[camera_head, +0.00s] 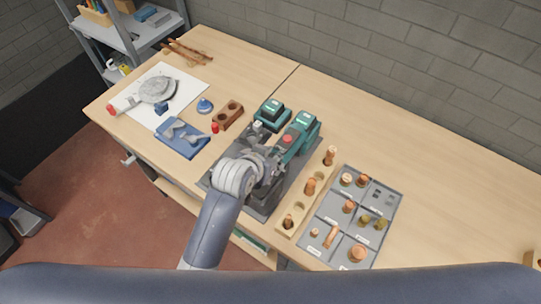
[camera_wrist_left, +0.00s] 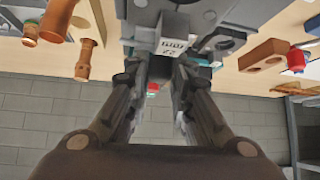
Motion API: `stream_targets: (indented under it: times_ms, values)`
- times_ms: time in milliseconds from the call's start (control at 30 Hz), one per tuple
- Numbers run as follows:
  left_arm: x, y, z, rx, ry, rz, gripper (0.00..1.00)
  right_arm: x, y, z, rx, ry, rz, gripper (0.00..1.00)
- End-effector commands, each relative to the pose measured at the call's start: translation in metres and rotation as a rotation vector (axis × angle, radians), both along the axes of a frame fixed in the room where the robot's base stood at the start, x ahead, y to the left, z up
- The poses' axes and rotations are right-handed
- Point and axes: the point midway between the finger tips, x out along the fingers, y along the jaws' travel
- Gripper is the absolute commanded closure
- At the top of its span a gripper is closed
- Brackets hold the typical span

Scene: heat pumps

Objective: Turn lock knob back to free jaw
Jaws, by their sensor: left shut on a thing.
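The teal and grey press tool (camera_head: 301,133), with a red button on top, lies on a dark mat (camera_head: 262,208) in the head view. My left gripper (camera_head: 262,166) is over its front end, where the jaw is. In the left wrist view, a grey jaw block with a white size label (camera_wrist_left: 174,38) stands just beyond the fingertips. My left gripper (camera_wrist_left: 160,62) is shut on the lock knob there; the knob itself is mostly hidden by the fingers and wrist. My right gripper is not in view.
A teal battery unit (camera_head: 272,113) stands behind the mat. A wooden rack (camera_head: 296,218) with copper fittings and a grey sorting tray (camera_head: 385,200) lie to the right. A blue tray (camera_head: 183,150) and brown block (camera_head: 229,116) lie left. The bench's far right is mostly clear.

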Motion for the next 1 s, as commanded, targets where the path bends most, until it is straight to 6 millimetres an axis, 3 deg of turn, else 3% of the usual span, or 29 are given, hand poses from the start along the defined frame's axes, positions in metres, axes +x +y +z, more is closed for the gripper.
stream_targets:
  times_ms: [300, 333, 400, 433, 767, 1000]
  values:
    - [0.000, -0.001, 0.000, -0.001, 0.001, 0.008, 1.00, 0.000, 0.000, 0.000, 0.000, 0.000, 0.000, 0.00]
    - [0.000, -0.001, 0.000, -0.002, 0.001, 0.008, 0.77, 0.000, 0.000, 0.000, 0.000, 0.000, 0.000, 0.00]
    - [0.000, -0.001, 0.000, -0.002, 0.001, 0.008, 0.61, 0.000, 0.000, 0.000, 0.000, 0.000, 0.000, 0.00]
    - [0.000, -0.001, 0.000, -0.001, 0.001, 0.007, 0.59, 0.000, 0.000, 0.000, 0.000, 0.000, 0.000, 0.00]
    - [-0.001, 0.000, 0.001, -0.001, 0.001, 0.007, 0.59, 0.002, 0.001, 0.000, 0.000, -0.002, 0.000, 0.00]
    - [-0.017, 0.008, 0.018, 0.000, -0.001, 0.007, 0.59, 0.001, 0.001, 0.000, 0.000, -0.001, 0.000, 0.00]
